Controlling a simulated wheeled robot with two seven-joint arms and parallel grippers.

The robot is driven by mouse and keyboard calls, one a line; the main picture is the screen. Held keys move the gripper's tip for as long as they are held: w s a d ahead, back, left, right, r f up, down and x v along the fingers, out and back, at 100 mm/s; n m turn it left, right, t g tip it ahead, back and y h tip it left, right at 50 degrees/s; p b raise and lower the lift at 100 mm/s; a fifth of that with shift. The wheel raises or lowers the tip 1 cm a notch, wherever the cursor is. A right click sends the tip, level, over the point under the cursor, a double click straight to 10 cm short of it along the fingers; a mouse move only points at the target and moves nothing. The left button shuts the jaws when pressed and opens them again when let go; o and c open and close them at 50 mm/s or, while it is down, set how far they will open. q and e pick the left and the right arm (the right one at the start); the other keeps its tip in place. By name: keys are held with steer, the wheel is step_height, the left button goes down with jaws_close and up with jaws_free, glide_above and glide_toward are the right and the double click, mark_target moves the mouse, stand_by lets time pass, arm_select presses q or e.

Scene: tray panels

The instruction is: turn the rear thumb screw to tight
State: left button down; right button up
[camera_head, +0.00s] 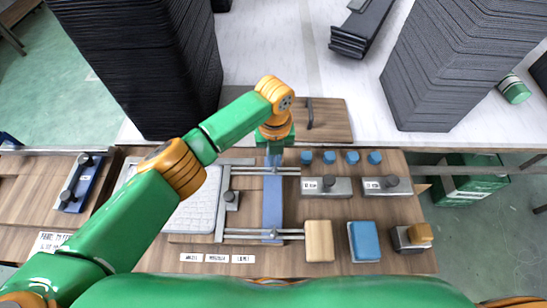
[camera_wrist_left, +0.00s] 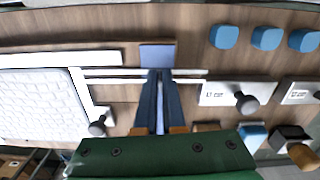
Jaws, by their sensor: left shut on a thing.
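A blue crossbar (camera_head: 272,205) spans two metal rails on the wooden panel, and its far end shows in the wrist view (camera_wrist_left: 157,54). My left gripper (camera_head: 274,162) points down over the rear rail (camera_head: 245,173), where the bar crosses it. In the wrist view its two dark blue fingers (camera_wrist_left: 158,78) are close together at that crossing. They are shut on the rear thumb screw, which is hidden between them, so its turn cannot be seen. On the front rail (camera_head: 245,236) a small front thumb screw (camera_head: 274,234) shows at the bar. My right gripper is out of view.
Several blue knobs (camera_head: 329,157) and two grey blocks with dark knobs (camera_head: 328,186) stand right of the bar. A white keyboard-like pad (camera_head: 195,212) lies left. Wooden (camera_head: 319,240) and blue (camera_head: 364,240) blocks are in front. Tall dark stacks (camera_head: 140,60) flank the rear.

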arm_select(q)
steer(key=shift+m, duration=0.6)
steer(key=c, duration=1)
jaws_free()
step_height(320, 180, up, 7)
steer(key=shift+d+r+b, duration=0.1)
steer(key=shift+b, duration=0.35)
